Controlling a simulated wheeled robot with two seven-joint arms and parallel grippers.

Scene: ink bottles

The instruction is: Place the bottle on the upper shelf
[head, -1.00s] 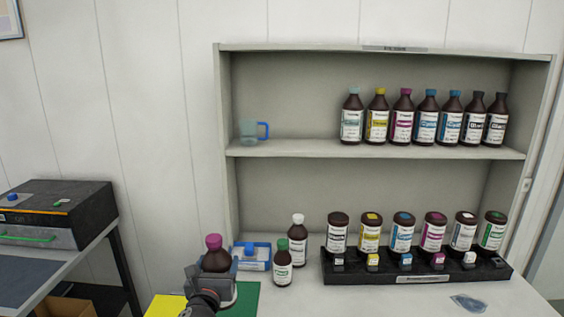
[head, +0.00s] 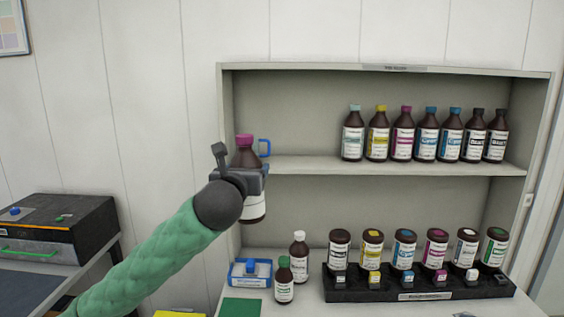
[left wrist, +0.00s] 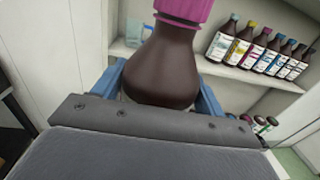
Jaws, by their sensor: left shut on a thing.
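My left gripper (head: 240,179) is shut on a dark brown bottle (head: 250,208) with a magenta cap and white label. It holds the bottle upright in the air, in front of the left end of the upper shelf (head: 400,168). In the left wrist view the bottle (left wrist: 160,75) stands between the blue fingers of the gripper (left wrist: 165,95), with the shelf behind it. A row of several capped brown bottles (head: 427,135) stands on the right part of the upper shelf. My right gripper is not in view.
A clear cup with a blue handle (head: 264,148) stands at the shelf's left end, mostly hidden by the held bottle. The middle of the upper shelf is clear. Below are a black rack (head: 340,295) of several bottles, two loose bottles (head: 300,255) and a blue-white tray (head: 238,277).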

